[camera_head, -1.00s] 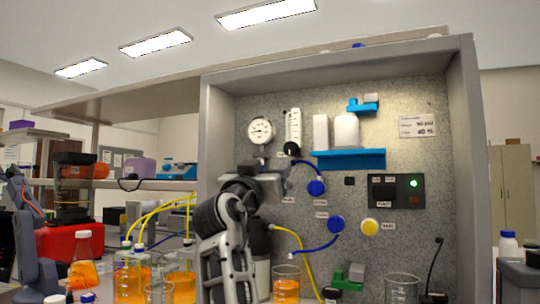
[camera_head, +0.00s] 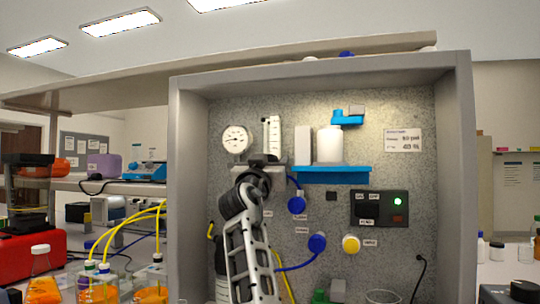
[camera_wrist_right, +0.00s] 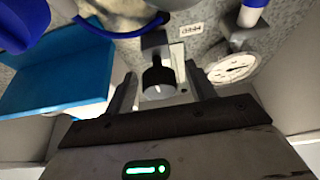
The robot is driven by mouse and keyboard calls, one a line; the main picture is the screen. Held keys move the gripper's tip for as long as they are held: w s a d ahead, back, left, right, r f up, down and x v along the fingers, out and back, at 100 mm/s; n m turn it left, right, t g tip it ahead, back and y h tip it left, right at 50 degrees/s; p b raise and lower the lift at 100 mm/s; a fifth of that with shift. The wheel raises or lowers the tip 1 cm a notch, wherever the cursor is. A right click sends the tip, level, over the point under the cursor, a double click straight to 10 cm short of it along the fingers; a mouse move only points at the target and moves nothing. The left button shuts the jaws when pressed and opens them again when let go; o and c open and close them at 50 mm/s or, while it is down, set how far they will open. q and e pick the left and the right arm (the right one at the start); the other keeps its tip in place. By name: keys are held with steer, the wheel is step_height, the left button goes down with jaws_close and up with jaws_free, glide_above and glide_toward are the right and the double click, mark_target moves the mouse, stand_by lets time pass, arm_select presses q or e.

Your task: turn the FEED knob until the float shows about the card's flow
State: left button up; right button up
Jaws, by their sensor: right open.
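The FEED knob is likely the black ribbed knob (camera_wrist_right: 158,82) under the flow tube, seen in the right wrist view between the two fingers. My right gripper (camera_wrist_right: 161,88) is open around it; contact cannot be told. In the head view my right gripper (camera_head: 262,161) is at the foot of the clear flow tube (camera_head: 271,137) and hides the knob. The tube's float and scale are too small to read. The white card (camera_head: 403,140) is on the panel's upper right, its figures blurred. My left gripper is out of view.
A round gauge (camera_head: 236,138) sits left of the tube. A blue shelf (camera_head: 333,175) with a white canister (camera_head: 329,146) juts out to the right, close to the gripper. Blue knobs (camera_head: 297,205), a yellow knob (camera_head: 351,244) and hoses lie below.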

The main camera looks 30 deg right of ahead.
steer(key=shift+d, duration=0.1)
steer(key=c, duration=1)
steer(key=shift+o, duration=0.2)
